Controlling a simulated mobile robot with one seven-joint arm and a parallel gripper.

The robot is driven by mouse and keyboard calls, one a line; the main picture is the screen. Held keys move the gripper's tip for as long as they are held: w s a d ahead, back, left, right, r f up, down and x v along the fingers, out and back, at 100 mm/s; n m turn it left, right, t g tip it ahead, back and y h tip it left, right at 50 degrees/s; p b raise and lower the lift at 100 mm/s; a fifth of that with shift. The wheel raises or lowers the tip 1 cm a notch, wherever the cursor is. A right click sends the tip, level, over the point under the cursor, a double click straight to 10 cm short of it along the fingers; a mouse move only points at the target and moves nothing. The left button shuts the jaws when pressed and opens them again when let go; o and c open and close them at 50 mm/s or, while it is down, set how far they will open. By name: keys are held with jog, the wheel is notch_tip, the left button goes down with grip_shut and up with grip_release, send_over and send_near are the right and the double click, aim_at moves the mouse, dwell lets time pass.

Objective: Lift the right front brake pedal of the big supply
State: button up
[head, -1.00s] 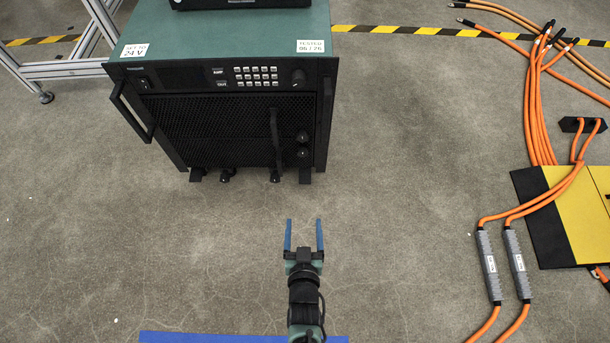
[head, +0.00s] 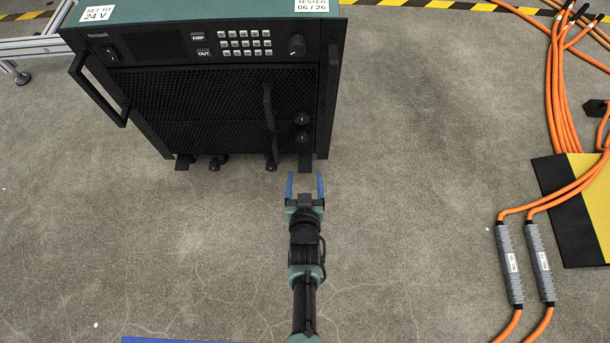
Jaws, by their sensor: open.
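The big supply (head: 226,88) is a dark rack unit with a green top, a keypad and a mesh front, standing on the floor on casters. Its right front brake pedal (head: 305,163) is a small black tab low at the front right corner, beside the right front caster (head: 271,164). A similar left pedal (head: 184,162) shows at the front left. My gripper (head: 305,176) has blue fingers and is open and empty. It is just in front of the right pedal and lined up with it, apparently with a small gap; its exact height is unclear.
Orange cables (head: 562,110) with grey inline connectors (head: 509,265) lie at the right, by a black and yellow cable ramp (head: 566,215). An aluminium frame foot (head: 20,78) is at the upper left. The floor between is clear.

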aim_at(305, 167)
jog(key=shift+b+x, duration=0.85)
jog(key=shift+x, duration=0.8)
